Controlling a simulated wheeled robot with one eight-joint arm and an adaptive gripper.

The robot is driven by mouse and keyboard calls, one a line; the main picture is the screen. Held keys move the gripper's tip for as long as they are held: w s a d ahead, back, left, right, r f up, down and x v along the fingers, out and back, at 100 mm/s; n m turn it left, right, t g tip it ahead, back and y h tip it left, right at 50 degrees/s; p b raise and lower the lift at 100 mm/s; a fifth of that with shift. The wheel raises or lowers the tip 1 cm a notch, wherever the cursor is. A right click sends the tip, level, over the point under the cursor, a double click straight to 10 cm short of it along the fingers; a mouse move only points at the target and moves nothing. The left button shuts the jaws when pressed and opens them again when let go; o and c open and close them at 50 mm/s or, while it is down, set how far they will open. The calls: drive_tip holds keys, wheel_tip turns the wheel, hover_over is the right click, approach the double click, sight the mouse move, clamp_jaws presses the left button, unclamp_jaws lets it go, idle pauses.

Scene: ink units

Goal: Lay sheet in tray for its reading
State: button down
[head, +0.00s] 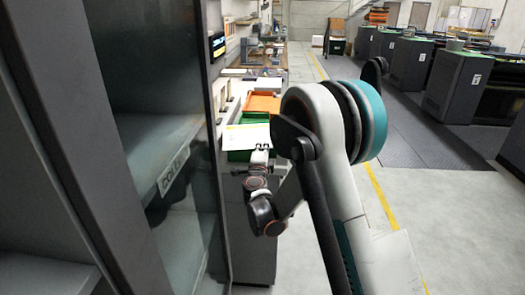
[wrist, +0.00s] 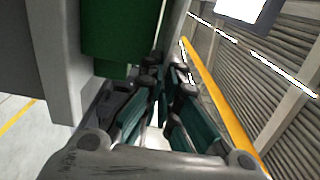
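A white sheet (head: 246,137) with a yellow band along its far side shows in the head view, flat and level just over a green tray (head: 238,156). My gripper (head: 261,148) is at the sheet's near right edge and appears shut on it. In the wrist view, my gripper's teal-padded fingers (wrist: 165,78) are close together, with the sheet hard to make out between them. A green body, probably the tray (wrist: 120,30), is beside the fingertips. I cannot tell whether the sheet touches the tray, whose inside is mostly hidden.
An orange tray (head: 262,103) lies beyond the green one on the same counter. A dark cabinet (head: 150,120) marked "COLD" stands close on the left. Grey machines (head: 457,85) line the right. The floor (head: 415,200) to the right is clear.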

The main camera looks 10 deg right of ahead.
drive_tip(key=shift+f, duration=0.1)
drive_tip(key=shift+f+b, duration=0.35)
drive_tip(key=shift+b, duration=0.1)
drive_tip(key=shift+f, duration=0.15)
drive_tip(key=c, duration=1.8)
unclamp_jaws()
